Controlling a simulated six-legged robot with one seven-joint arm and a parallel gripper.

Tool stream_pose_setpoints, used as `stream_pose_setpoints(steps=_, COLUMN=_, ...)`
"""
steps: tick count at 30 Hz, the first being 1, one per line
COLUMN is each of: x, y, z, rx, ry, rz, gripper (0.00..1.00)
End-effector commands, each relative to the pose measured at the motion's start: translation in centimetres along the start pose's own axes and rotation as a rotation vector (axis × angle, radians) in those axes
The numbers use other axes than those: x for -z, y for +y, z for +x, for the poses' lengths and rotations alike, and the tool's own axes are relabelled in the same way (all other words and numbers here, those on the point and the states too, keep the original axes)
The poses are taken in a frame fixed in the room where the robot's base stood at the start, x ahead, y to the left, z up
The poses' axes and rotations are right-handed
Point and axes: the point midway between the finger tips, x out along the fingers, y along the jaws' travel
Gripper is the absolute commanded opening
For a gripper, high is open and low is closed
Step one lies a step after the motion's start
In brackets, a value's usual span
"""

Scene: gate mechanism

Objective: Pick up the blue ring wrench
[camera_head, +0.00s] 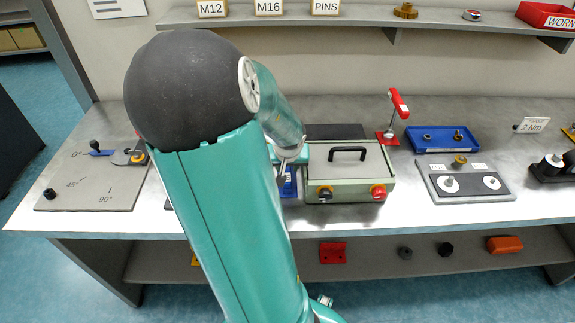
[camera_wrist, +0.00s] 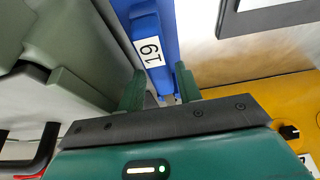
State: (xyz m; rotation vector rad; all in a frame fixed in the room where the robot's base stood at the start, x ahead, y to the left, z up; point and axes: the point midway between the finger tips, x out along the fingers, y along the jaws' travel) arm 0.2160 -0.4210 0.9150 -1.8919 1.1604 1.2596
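The blue ring wrench (camera_wrist: 150,45) shows in the wrist view as a blue handle with a white label reading 19. It runs down from the top edge toward my gripper (camera_wrist: 160,87). The two green fingers stand one on each side of the blue handle, close to it. Whether they touch it is not clear. The ring ends cannot be made out. In the head view my arm hides the gripper and most of this spot; only a bit of blue (camera_head: 289,183) shows beside the green box.
A green box with a black handle (camera_head: 320,180) stands right beside the gripper. A grey angle plate (camera_head: 80,190) lies to the left. A red clamp (camera_head: 388,138), a blue tray (camera_head: 425,146) and a grey fixture (camera_head: 490,194) stand to the right. A shelf (camera_head: 330,16) runs above.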

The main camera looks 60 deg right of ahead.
Motion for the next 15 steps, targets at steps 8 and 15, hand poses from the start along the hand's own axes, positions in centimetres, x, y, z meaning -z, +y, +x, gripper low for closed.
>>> stream_pose_setpoints(steps=8, x=-0.05, y=0.04, z=0.33, rx=0.0, ry=-0.001, rz=0.0, gripper=0.35)
stream_pose_setpoints(steps=15, x=0.01, y=0.09, z=0.53, rx=0.0, ry=0.0, rz=-0.001, gripper=0.35)
